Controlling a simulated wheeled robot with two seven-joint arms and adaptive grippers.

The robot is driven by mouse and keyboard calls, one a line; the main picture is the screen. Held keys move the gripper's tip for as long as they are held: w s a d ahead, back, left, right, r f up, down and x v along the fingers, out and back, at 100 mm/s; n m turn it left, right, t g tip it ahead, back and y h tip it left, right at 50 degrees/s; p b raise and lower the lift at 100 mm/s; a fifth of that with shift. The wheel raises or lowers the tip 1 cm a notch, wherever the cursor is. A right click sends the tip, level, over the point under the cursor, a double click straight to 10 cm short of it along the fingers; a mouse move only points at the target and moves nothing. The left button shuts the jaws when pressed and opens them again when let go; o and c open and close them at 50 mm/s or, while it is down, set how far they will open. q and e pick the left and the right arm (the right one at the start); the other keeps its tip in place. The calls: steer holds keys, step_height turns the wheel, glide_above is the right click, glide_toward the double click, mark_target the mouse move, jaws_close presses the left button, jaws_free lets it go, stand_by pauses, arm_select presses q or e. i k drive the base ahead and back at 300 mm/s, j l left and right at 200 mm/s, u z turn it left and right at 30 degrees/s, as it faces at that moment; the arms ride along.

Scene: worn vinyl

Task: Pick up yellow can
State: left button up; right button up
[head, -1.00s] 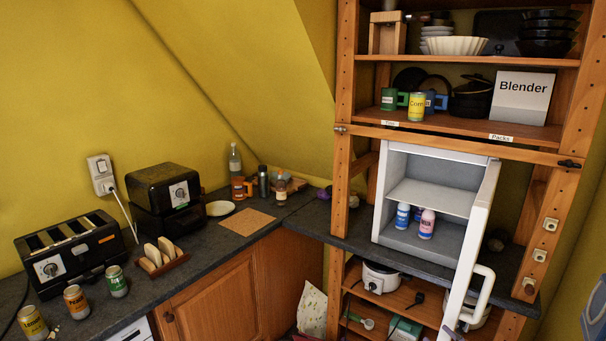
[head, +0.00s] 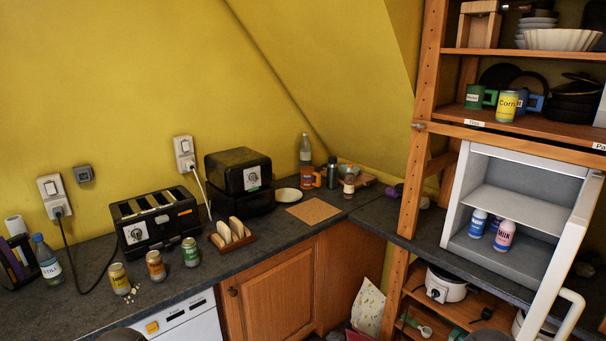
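A yellow can (head: 119,279) with a dark-lettered label stands upright on the dark counter at the lower left, in front of the black toaster. An orange can (head: 155,266) and a green can (head: 190,252) stand in a row to its right. Another yellow can, labelled Corn (head: 507,106), stands on the wooden shelf at the upper right, in front of a blue mug. Neither of my grippers can be made out. Only dark rounded shapes show at the bottom edge.
A black toaster (head: 154,221) stands behind the counter cans, and a blue-capped bottle (head: 46,258) to their left. A toast rack (head: 232,236) is to their right. Small pale bits lie beside the yellow can. The white fridge door (head: 566,250) stands open at right.

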mark_target(117, 274)
steer(key=z, duration=1.35)
steer(key=u, duration=2.65)
steer(key=i+l+u, duration=0.15)
steer(key=u, duration=0.25)
steer(key=i+l+u, duration=0.1)
steer(key=l+u, duration=0.15)
steer(key=u, duration=0.15)
